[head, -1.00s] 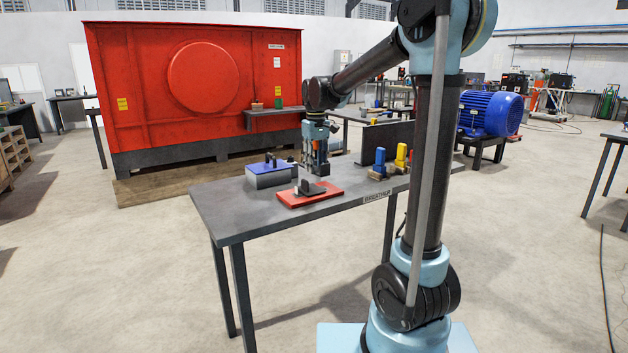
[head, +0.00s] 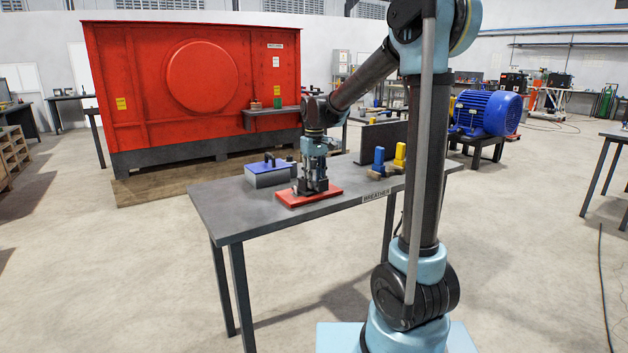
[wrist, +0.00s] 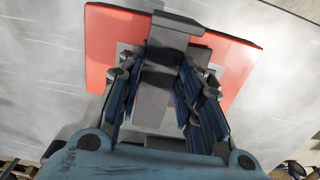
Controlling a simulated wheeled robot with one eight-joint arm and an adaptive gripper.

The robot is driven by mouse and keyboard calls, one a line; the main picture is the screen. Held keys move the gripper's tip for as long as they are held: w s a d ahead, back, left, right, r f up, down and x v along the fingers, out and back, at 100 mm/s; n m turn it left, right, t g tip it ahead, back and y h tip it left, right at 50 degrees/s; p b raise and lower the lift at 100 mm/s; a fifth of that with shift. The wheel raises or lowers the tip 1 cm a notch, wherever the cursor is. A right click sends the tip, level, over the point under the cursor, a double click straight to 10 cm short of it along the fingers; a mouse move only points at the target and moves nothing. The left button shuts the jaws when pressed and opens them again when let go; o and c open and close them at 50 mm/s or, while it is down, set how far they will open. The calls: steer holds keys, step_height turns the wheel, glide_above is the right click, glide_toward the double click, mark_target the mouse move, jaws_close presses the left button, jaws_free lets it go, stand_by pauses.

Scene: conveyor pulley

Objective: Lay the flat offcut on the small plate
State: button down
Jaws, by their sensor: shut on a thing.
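My gripper (head: 313,187) is low over a red board (head: 290,200) on the workbench. In the wrist view my gripper (wrist: 163,78) is shut on a dark grey piece (wrist: 160,55) between its blue-lined fingers. The piece is at the red board (wrist: 242,55), its far end reaching towards the board's far edge. Lighter grey patches (wrist: 124,50) show beside the fingers on the board, perhaps a small plate under the piece. The fingers hide most of this, and I cannot tell whether the piece is touching what lies below.
On the bench (head: 230,205), a grey box with a blue top (head: 268,174) stands left of my gripper. A blue upright thing (head: 379,158) and a yellow one (head: 399,156) stand to the right, before a dark panel (head: 384,136). The front left of the bench is clear.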

mark_target(315, 184)
steer(key=shift+f, duration=0.45)
steer(key=c, duration=1.1)
jaws_free()
steer(key=shift+r, duration=0.1)
step_height(315, 184, up, 13)
steer(key=s+d+f+m, duration=0.2)
steer(key=s+d, duration=0.6)
steer(key=s+d+f+m, duration=0.1)
steer(key=s+d+f, duration=0.3)
steer(key=s+f, duration=0.3)
steer(key=s+d+f+m+t, duration=0.1)
steer(key=s+d+f+m, duration=0.1)
steer(key=s+d+f, duration=0.3)
steer(key=s+d+f+m+t, duration=0.1)
steer(key=s+d+f, duration=0.3)
steer(key=s+f, duration=0.4)
steer(key=shift+s+d+f+m, duration=0.1)
steer(key=shift+s+f+m, duration=0.1)
steer(key=shift+s, duration=0.8)
steer(key=shift+s+d+f+m, duration=0.1)
steer(key=shift+s+f, duration=0.05)
steer(key=shift+s, duration=0.8)
